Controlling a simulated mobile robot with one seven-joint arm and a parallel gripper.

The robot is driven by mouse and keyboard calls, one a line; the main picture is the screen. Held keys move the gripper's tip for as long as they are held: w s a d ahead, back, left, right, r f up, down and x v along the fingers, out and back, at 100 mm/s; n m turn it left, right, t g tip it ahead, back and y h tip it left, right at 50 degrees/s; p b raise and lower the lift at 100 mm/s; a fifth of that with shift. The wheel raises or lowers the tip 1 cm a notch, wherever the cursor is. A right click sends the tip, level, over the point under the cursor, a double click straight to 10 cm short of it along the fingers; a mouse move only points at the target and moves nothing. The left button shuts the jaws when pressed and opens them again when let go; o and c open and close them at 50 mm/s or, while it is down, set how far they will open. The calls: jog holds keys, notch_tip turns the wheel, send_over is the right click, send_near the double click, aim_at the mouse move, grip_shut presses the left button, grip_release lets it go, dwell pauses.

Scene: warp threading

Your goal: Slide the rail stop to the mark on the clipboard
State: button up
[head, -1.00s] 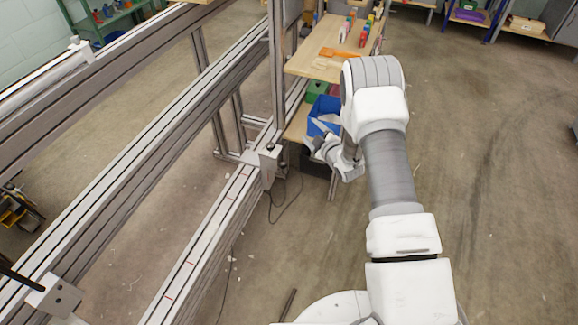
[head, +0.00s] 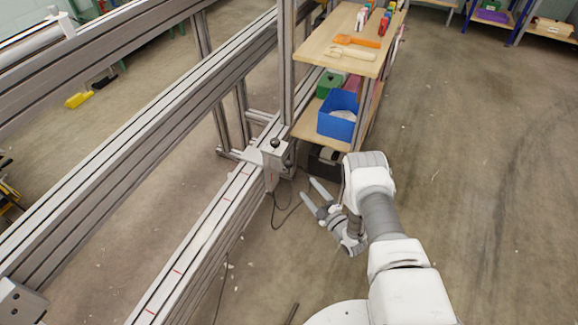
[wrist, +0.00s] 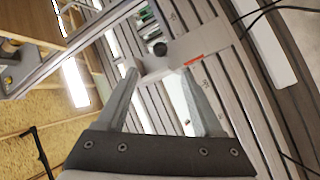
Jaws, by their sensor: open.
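The rail stop (head: 268,156), a pale grey block with a black knob on top, sits on the low aluminium rail (head: 205,225) in the head view. Several red marks cross the rail's top, nearer to me than the stop. In the wrist view the stop (wrist: 180,54) shows its knob beyond my fingertips, with a red mark close to its right side. My gripper (head: 309,188) is open and empty, to the right of the stop in the head view, its fingers pointing up and left. It also shows in the wrist view (wrist: 159,73). I see no clipboard.
A wooden shelf unit (head: 318,48) stands beyond the stop, with orange and pale tools on top and a blue bin (head: 338,117) below. A dark cable (head: 284,222) hangs near the rail. An upright post (head: 287,65) rises behind the stop. Floor at right is clear.

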aim_at(291, 167)
jog(key=b+x, duration=0.4)
jog(key=x, duration=1)
jog(key=shift+w+a, duration=0.15)
grip_shut()
dwell(0.8)
